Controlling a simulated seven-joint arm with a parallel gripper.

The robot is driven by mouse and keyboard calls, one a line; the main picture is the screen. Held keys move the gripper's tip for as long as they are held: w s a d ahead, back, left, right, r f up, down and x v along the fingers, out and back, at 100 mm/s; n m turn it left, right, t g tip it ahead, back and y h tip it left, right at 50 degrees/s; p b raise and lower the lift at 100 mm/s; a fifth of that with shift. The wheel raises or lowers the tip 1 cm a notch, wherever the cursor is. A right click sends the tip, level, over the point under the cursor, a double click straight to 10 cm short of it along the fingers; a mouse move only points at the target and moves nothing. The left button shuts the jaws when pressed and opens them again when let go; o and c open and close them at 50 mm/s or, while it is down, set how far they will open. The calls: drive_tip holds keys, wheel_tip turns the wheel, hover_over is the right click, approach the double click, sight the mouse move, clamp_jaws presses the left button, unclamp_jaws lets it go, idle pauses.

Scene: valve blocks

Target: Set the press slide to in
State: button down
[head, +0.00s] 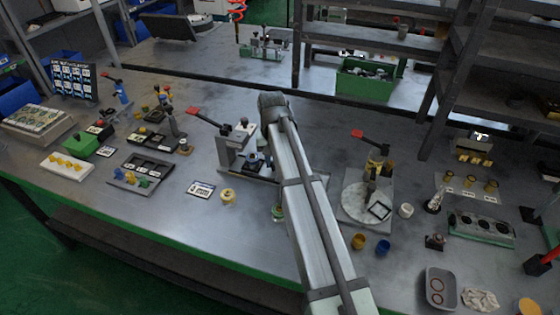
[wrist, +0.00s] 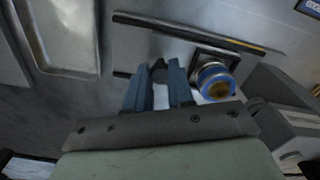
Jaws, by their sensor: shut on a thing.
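The press (head: 238,140) is a grey stand with a red lever, just left of my arm in the head view. In the wrist view, my gripper (wrist: 160,82) has its blue fingers closed around a small dark knob (wrist: 158,68), which looks like the press slide's handle. Right of the fingers, a round blue-rimmed part with a brassy middle (wrist: 214,82) sits in a dark square nest. A dark slot or rail (wrist: 190,32) runs beyond it. In the head view my arm hides the fingertips and most of the slide, so its exact position cannot be told.
A second red-levered fixture (head: 372,180) stands right of my arm. A grey block (wrist: 285,115) is close on the right in the wrist view. The front table strip is mostly clear.

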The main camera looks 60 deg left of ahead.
drive_tip(key=c, duration=1)
unclamp_jaws()
wheel_tip(320, 180, up, 14)
drive_tip(key=shift+f, duration=0.1)
drive_tip(key=shift+d, duration=0.1)
